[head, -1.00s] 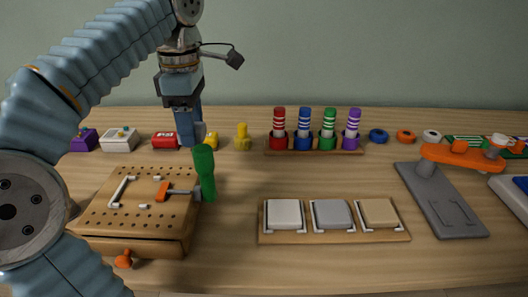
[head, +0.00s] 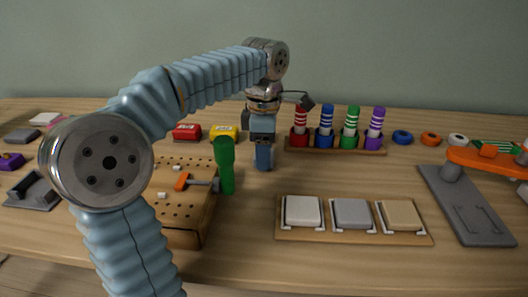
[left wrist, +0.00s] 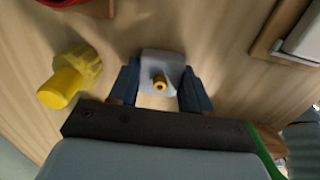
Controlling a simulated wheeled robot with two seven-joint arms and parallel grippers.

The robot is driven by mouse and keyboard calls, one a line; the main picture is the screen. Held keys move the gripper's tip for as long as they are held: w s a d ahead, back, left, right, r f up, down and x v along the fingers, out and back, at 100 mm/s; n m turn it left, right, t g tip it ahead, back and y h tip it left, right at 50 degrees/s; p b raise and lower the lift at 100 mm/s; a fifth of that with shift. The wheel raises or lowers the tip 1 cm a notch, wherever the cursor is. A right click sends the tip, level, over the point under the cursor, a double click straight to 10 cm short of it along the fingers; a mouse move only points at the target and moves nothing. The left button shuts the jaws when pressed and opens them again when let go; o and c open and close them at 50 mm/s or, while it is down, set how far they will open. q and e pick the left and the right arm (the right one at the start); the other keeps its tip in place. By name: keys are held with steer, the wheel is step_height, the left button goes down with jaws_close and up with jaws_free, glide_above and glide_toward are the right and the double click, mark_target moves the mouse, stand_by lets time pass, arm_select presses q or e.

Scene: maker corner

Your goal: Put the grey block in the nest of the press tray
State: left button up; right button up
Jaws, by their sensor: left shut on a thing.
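My left gripper (head: 263,165) is low over the middle of the table, in front of the coloured pegs. In the left wrist view its fingers (left wrist: 157,92) are shut on a pale grey piece (left wrist: 150,62) with a small yellow ringed stub. I cannot tell whether this piece is the grey block. A grey block (head: 352,213) sits in the middle place of a wooden board (head: 290,236), between a white and a beige block. A grey plate (head: 465,215) with a thin corner outline, perhaps the press tray, lies at right under an orange arm (head: 485,160). My right gripper is not in view.
A peg rack (head: 335,148) stands at the back. A yellow knob (left wrist: 72,75) is beside my left gripper. Bare tabletop lies between pegboard and block board.

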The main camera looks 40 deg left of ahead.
arm_select(q)
steer(key=shift+f, duration=0.15)
steer(key=o, duration=1.2)
steer(key=shift+c, duration=0.2)
step_height(320, 180, up, 11)
steer(key=p, duration=0.2)
steer(key=shift+p, duration=0.35)
steer(key=shift+o, duration=0.4)
steer(key=shift+r, duration=0.5)
steer(key=shift+s+a+r, duration=0.15)
steer(key=shift+a+r, duration=0.15)
steer(key=shift+r, duration=0.3)
steer(key=shift+s+a+r, duration=0.15)
steer(key=shift+a+r, duration=0.1)
steer(key=shift+r, duration=0.35)
step_height(320, 180, down, 8)
steer(key=b, duration=0.3)
steer(key=shift+r, duration=0.1)
steer(key=shift+d+f+b, duration=0.15)
steer(key=shift+f+b, duration=0.3)
steer(key=shift+f, duration=1)
steer(key=shift+d+f+b, duration=0.1)
steer(key=shift+f+b, duration=0.35)
steer(key=shift+f, duration=0.95)
